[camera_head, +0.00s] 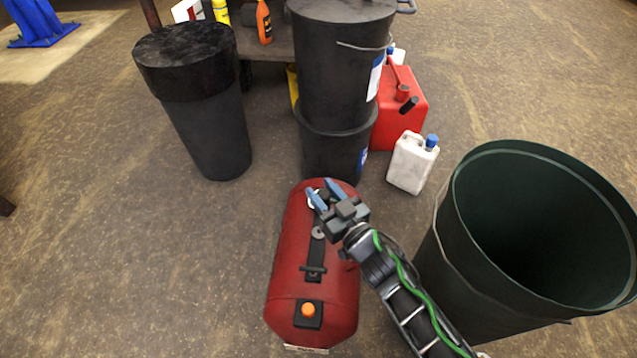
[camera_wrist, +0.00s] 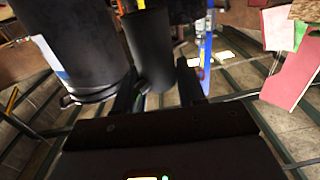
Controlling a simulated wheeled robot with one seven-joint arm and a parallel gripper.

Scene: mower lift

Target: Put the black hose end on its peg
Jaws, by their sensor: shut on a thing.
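I cannot pick out the peg in either view.
A large green bin (camera_head: 440,262) stands right of my arm. Stacked black buckets (camera_head: 335,75) stand behind the tank. A lidded black bin (camera_head: 207,130) is at left. A white jug (camera_head: 408,165) and red fuel can (camera_head: 398,120) are near the buckets. Floor left of the tank is clear.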

